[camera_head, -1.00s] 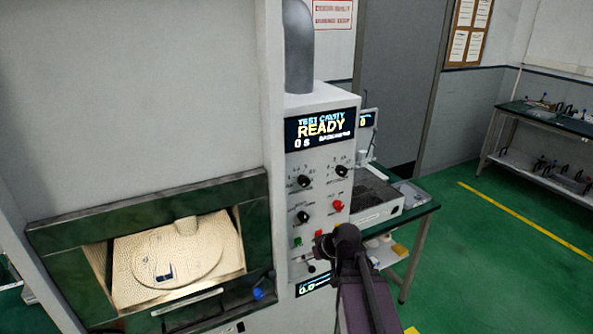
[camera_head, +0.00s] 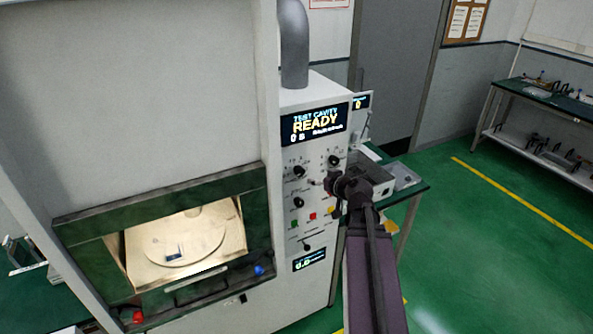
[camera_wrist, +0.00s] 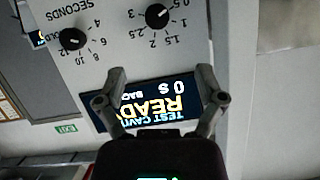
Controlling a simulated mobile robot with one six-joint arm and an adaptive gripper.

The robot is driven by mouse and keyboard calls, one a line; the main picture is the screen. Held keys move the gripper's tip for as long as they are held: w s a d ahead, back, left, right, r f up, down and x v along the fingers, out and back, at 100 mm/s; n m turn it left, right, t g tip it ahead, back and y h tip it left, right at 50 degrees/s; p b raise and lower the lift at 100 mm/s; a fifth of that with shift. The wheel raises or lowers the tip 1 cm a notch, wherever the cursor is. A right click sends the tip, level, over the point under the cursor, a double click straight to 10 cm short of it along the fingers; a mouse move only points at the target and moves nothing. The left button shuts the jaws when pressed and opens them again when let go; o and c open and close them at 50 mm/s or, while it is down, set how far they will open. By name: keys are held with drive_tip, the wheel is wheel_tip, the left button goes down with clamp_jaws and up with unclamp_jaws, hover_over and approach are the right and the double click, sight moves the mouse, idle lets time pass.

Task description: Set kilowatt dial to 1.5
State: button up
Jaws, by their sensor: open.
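The control panel carries several black dials. A dial numbered around 1, 1.5 and 2 (camera_wrist: 157,15) is at the top of the wrist view, which shows the panel upside down. Its white pointer aims to the upper right there, near a partly cut-off ".5". It appears to be the upper left dial (camera_head: 299,171) in the head view. The seconds dial (camera_wrist: 72,38) is beside it and shows at upper right in the head view (camera_head: 333,160). My gripper (camera_wrist: 161,72) is open and empty, in front of the panel and apart from the dials.
The display (camera_head: 315,123) above the dials reads TEST CAVITY READY. Below are another black dial (camera_head: 298,202), coloured buttons and a small lower display (camera_head: 309,259). The lit test cavity (camera_head: 185,240) is at left. A green-topped bench stands behind my arm.

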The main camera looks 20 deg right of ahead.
sight(301, 172)
drive_tip(key=shift+s+d, duration=0.1)
drive_tip(key=shift+d, duration=0.1)
drive_tip(key=b+x, duration=0.5)
drive_tip(key=x, duration=0.9)
drive_tip(key=shift+s, duration=0.1)
drive_tip(key=shift+c, duration=0.2)
